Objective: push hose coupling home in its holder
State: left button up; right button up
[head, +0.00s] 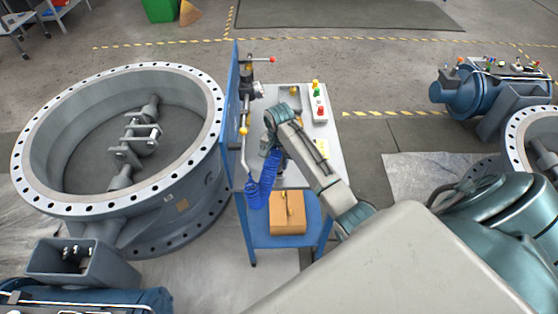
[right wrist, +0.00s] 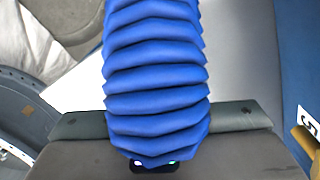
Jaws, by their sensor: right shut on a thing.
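My right gripper (head: 269,146) is beside the blue upright panel (head: 232,105) of the cart, pointing down at its right face. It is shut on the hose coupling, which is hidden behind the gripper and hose. The blue ribbed hose (head: 262,183) hangs from the gripper, slanting down to the left. In the right wrist view the hose (right wrist: 156,75) fills the middle and covers the jaws. I cannot make out the holder or tell whether the coupling touches it. My left gripper is out of view.
A large flanged valve (head: 200,170) stands close left of the panel. A grey worktop (head: 318,150) carries a small box with coloured buttons (head: 318,105). A cardboard box (head: 288,213) sits on the cart's lower shelf. In the right wrist view a yellow part (right wrist: 305,140) is at right.

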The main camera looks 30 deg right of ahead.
jog(key=shift+f, duration=1.05)
dwell(1.7)
jog(key=o, duration=1.5)
jog(key=shift+c, duration=0.2)
jog(key=shift+r, duration=3.75)
